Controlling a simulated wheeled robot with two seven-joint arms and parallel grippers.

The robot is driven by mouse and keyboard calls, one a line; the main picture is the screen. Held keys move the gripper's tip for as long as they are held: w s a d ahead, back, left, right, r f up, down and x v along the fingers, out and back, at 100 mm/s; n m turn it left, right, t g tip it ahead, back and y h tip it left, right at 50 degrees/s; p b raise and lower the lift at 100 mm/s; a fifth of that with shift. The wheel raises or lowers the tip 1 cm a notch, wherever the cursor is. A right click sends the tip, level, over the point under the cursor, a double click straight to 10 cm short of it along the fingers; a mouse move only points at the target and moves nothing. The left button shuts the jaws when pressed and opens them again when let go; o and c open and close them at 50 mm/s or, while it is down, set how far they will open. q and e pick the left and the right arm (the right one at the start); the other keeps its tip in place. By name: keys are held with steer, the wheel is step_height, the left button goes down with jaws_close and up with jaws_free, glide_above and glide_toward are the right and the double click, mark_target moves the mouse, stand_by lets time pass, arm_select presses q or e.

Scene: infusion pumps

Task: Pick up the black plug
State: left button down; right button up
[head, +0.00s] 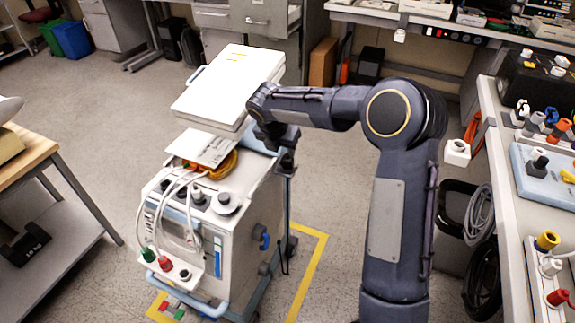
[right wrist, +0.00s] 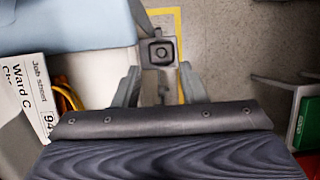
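My right gripper (head: 286,148) reaches down beside the far right corner of the white pump cart (head: 262,205). In the right wrist view its two grey fingers (right wrist: 158,72) are apart. A dark square piece with a round centre (right wrist: 158,52) lies between the fingertips, with a gap on both sides; I cannot tell what it is. Several dark plug-like pieces show: one on the cart top (head: 197,196) and one on the blue tray (head: 540,156) at the right. I cannot tell which is the black plug. My left gripper is out of view.
Cables hang at the cart's front left. The right bench (head: 512,210) holds coloured plugs. A wood-topped table (head: 22,160) is at the left.

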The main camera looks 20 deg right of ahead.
mark_target(286, 158)
steer(key=x, duration=0.6)
steer(key=shift+d+f, duration=0.1)
steer(key=shift+f, duration=0.15)
steer(key=shift+c, duration=0.2)
steer(key=c, duration=0.7)
